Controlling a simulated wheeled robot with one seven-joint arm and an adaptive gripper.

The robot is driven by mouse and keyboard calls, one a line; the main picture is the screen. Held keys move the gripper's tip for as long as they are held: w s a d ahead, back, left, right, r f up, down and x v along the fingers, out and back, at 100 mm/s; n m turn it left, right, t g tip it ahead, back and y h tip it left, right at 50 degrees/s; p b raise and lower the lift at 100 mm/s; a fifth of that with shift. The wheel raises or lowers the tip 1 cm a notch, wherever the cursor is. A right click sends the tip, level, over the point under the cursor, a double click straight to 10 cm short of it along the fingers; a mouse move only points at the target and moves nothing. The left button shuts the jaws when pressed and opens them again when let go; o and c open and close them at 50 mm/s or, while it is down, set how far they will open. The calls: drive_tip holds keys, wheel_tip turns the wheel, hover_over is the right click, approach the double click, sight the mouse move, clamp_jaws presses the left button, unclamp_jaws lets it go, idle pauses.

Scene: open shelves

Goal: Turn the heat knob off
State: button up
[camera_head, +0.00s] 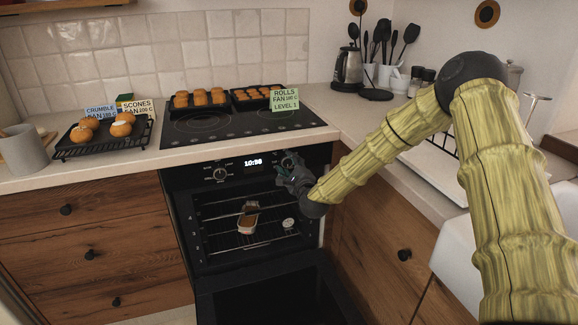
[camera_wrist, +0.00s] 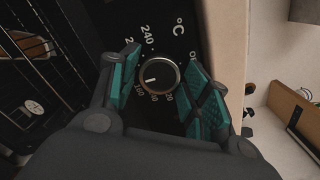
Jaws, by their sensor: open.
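The heat knob (camera_wrist: 162,76), round and dark with a silver rim, sits on the black oven panel beside a °C mark and a ring of temperature numbers. Its white pointer line points left and slightly down, near the number that looks like 160. My gripper (camera_wrist: 162,64) is open, with one teal finger pad on each side of the knob; I cannot tell whether either touches it. In the head view my gripper (camera_head: 287,168) is at the right end of the oven panel (camera_head: 198,171) and partly hides the knob there.
Another knob (camera_head: 219,174) and a lit clock (camera_head: 253,162) are on the panel's left and middle. The countertop edge runs just above the panel.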

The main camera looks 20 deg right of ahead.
drive_tip(key=c, duration=0.8)
drive_tip(key=shift+o, duration=0.2)
drive_tip(key=shift+n, duration=0.3)
